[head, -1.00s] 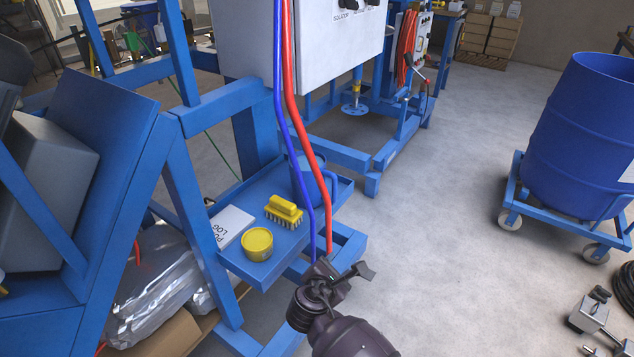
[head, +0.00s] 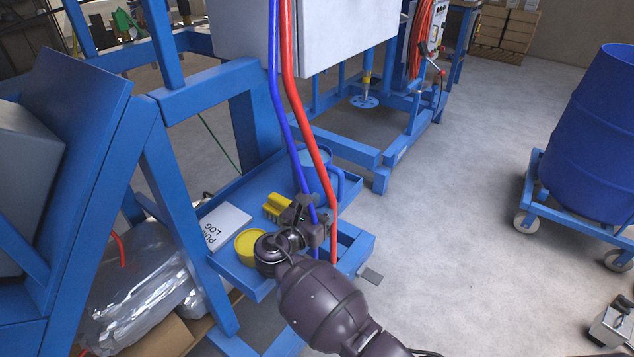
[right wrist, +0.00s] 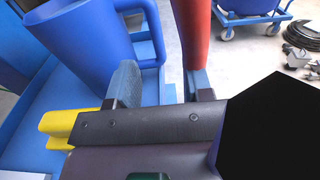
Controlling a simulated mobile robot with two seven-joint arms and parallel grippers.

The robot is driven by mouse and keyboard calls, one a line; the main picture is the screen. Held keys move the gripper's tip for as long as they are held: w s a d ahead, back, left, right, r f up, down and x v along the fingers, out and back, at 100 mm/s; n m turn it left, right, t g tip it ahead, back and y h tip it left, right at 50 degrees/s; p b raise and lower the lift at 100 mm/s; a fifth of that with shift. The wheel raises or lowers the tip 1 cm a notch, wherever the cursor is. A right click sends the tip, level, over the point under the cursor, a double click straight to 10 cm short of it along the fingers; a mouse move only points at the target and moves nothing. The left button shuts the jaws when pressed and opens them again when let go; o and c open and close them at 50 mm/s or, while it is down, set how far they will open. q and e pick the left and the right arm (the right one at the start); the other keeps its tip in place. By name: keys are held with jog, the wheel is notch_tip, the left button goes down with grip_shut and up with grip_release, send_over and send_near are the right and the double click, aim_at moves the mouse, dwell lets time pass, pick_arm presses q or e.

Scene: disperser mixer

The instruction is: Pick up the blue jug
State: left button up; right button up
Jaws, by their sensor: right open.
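The blue jug (head: 312,178) stands upright on the blue shelf (head: 237,265), partly behind a blue hose and a red hose. Its handle faces right. My right gripper (head: 308,214) is in front of the jug, low near its base, and is open. In the right wrist view the jug (right wrist: 85,42) fills the upper left with its handle just beyond the fingers. The open gripper (right wrist: 163,88) has nothing gripped between its fingers. I cannot tell whether a finger touches the jug. My left gripper is not in view.
The red hose (head: 312,142) and blue hose (head: 280,110) hang close to my right gripper. A yellow brush (head: 275,207), a yellow tin (head: 246,246) and a log book (head: 224,226) are on the shelf. Open floor lies to the right, before a blue drum (head: 598,140).

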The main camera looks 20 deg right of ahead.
aim_at(339, 187)
jog(key=shift+x, duration=1)
jog(key=b+x, duration=0.1)
jog(key=x, duration=0.3)
jog(key=shift+w+a+f+b, duration=0.15)
jog(key=shift+w+b, duration=0.05)
jog(key=shift+b, duration=0.2)
jog(key=shift+w+d, duration=0.15)
jog(key=shift+d, duration=0.1)
jog(key=shift+r, duration=0.3)
grip_shut()
jog(key=shift+r, duration=0.2)
